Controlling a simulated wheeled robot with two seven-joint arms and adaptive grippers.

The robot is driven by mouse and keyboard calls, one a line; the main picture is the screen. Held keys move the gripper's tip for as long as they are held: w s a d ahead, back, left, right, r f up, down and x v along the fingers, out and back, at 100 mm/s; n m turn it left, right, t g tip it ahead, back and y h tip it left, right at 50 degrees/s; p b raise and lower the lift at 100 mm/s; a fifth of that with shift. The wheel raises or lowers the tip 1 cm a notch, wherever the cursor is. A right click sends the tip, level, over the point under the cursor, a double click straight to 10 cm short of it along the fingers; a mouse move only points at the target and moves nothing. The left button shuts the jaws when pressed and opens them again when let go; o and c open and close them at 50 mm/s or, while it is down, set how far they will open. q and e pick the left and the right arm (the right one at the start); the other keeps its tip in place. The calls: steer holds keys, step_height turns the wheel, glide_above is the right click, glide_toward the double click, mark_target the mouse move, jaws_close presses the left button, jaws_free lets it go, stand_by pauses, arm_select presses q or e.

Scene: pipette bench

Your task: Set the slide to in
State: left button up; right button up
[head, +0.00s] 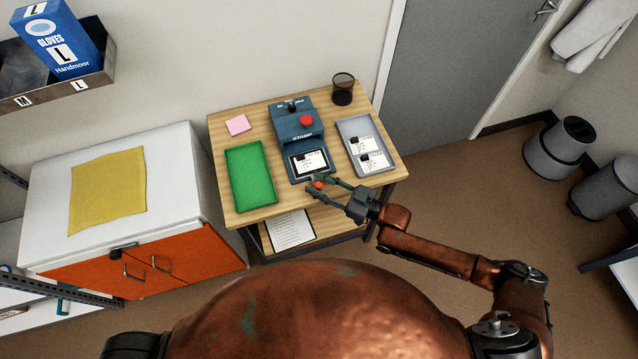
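A blue-grey bench device (297,125) with a red button (306,120) stands on the wooden table. Its slide (294,176), a dark-edged tray bearing a white card with a black piece on it, sticks out at the front, toward me. A small red knob (319,185) shows at the slide's front right. My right gripper (311,184) reaches in from the right, its fingers spread on either side of the red knob. I cannot tell whether a finger touches the knob. My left gripper is not in view.
A green tray (232,178) lies left of the device, and a grey tray (385,135) with white cards lies right. A pink note pad (237,125) and a black mesh cup (343,88) are farther back. A lower shelf (320,232) holds a printed sheet.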

jaws_close()
stand_by(0.3)
steer(key=shift+d, duration=0.1)
